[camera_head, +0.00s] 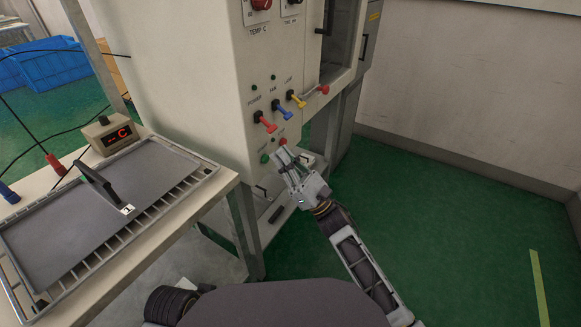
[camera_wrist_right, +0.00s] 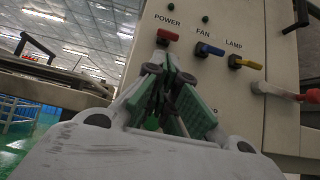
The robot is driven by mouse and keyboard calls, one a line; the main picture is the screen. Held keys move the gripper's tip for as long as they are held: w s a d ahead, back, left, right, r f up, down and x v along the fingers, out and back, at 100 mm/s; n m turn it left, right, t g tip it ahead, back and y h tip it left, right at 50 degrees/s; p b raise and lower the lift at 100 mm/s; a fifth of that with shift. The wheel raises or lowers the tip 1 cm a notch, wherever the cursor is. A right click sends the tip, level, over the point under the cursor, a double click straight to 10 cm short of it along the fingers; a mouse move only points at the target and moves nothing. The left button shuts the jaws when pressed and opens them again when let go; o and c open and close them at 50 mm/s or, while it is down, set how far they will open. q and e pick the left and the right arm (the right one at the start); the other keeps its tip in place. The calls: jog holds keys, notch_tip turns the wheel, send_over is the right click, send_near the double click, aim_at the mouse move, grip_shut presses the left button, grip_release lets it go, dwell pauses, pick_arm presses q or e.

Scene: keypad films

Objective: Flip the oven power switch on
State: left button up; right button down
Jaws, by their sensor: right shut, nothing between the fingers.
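The oven's power switch (camera_head: 265,122) is a red lever under the label POWER, leftmost in a row on the pale control panel (camera_head: 228,100). It slants down and outward, much like its neighbours. My right gripper (camera_head: 281,154) is below the lever, in front of the panel, shut and empty. In the right wrist view the power switch (camera_wrist_right: 168,34) shows just above the closed fingertips (camera_wrist_right: 168,66). I cannot tell whether they touch it. The small lamp (camera_wrist_right: 168,17) above the switch is dark green. My left gripper is not in view.
The blue FAN lever (camera_head: 282,112) and yellow LAMP lever (camera_head: 297,101) are close on the right. A red-tipped handle (camera_head: 322,90) sticks out further right. Round green (camera_head: 264,158) and red buttons are below. A table (camera_head: 200,200) with a tray stands left; floor at right is clear.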

aim_at(267, 124)
jog(key=shift+x, duration=2.05)
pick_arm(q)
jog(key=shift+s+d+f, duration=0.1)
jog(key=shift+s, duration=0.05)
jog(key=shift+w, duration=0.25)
pick_arm(e)
jog(key=shift+r, duration=0.1)
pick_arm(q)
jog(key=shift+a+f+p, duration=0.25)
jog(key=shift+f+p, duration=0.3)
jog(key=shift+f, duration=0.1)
pick_arm(e)
jog(key=shift+d, duration=0.1)
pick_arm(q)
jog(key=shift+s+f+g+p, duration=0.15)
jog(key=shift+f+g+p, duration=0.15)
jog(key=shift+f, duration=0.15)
pick_arm(e)
jog(key=shift+s+r+g+h, duration=0.1)
jog(key=shift+g+h, duration=0.2)
